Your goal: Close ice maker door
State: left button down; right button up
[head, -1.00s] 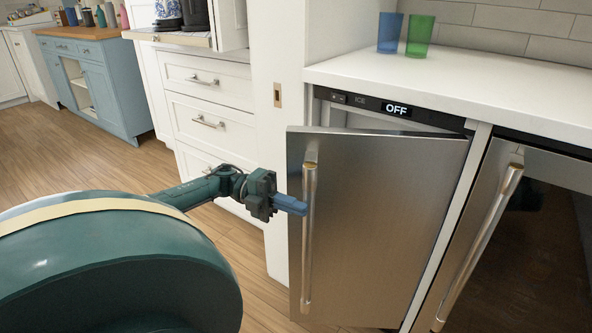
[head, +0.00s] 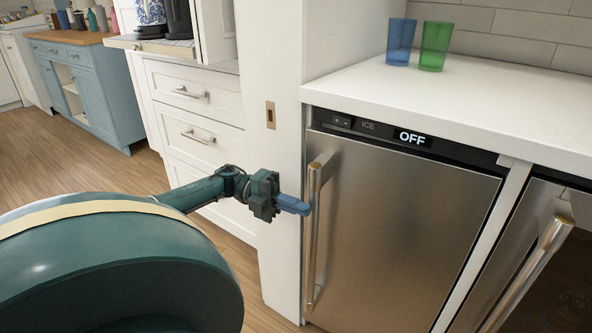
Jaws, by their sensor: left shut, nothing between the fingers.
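The ice maker has a stainless steel door (head: 400,230) with a vertical bar handle (head: 315,240) on its left side. The door sits flush or nearly flush in its frame under the control strip (head: 385,132), which reads ICE and OFF. My left gripper (head: 300,207) is shut and empty, with its blue fingertips at the left side of the handle. I cannot tell whether the fingertips touch the handle or the door edge. My right gripper is out of view.
A white counter (head: 450,100) runs above the ice maker, with a blue cup (head: 400,42) and a green cup (head: 435,46) at its back. A second steel-framed appliance with a handle (head: 530,265) stands to the right. White drawers (head: 195,115) are on the left; wood floor (head: 60,155) is clear beyond.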

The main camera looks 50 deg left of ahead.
pick_arm(q)
jog(key=shift+w+a, duration=0.15)
jog(key=shift+w, duration=0.1)
dwell(0.4)
jog(key=b+v, duration=0.2)
jog(key=v, duration=1.1)
